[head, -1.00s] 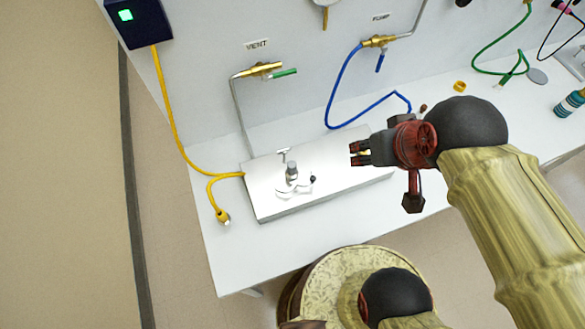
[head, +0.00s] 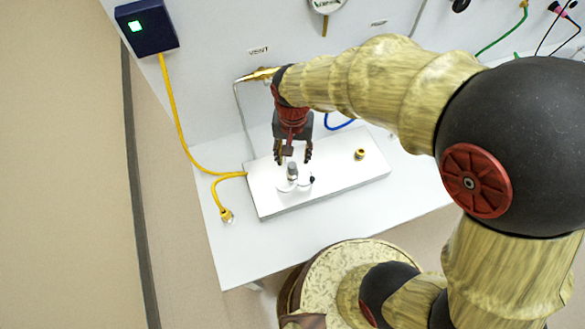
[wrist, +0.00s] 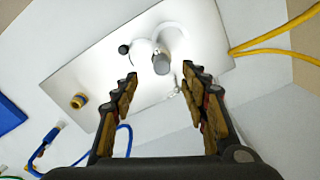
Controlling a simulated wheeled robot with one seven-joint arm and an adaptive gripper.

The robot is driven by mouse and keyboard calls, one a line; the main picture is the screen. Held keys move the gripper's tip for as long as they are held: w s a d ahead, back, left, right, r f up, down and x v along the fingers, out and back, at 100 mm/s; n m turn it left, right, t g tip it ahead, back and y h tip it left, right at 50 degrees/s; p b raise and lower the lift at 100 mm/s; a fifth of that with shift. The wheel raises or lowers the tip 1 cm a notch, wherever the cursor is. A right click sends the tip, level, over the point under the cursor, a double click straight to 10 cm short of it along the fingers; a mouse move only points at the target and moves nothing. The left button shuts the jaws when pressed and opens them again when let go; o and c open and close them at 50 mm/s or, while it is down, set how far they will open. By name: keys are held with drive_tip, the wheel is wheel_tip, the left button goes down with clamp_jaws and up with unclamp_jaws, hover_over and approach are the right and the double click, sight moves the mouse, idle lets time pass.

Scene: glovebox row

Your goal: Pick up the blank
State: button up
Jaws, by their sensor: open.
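A short grey cylinder (head: 292,170) stands upright on the white plate (head: 335,185) on the bench. I take it for the blank, but cannot be certain. In the wrist view the cylinder (wrist: 161,62) lies ahead of the fingertips, between their lines, with white round parts around its base. My gripper (head: 293,155) is open and empty, pointing down just behind the cylinder; it also shows in the wrist view (wrist: 160,82). I see no contact.
A black knob (wrist: 124,49) stands close beside the cylinder. A yellow cable (head: 228,175) runs to the plate's left end. A brass vent valve (head: 258,75) is on the wall behind my forearm. A blue hose (head: 338,123) hangs behind the plate. The bench front is clear.

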sight(292, 165)
drive_tip(key=shift+a+f+b, duration=0.15)
drive_tip(key=shift+f+b, duration=0.6)
drive_tip(key=shift+f, duration=3.15)
drive_tip(key=shift+c, duration=1.4)
clamp_jaws()
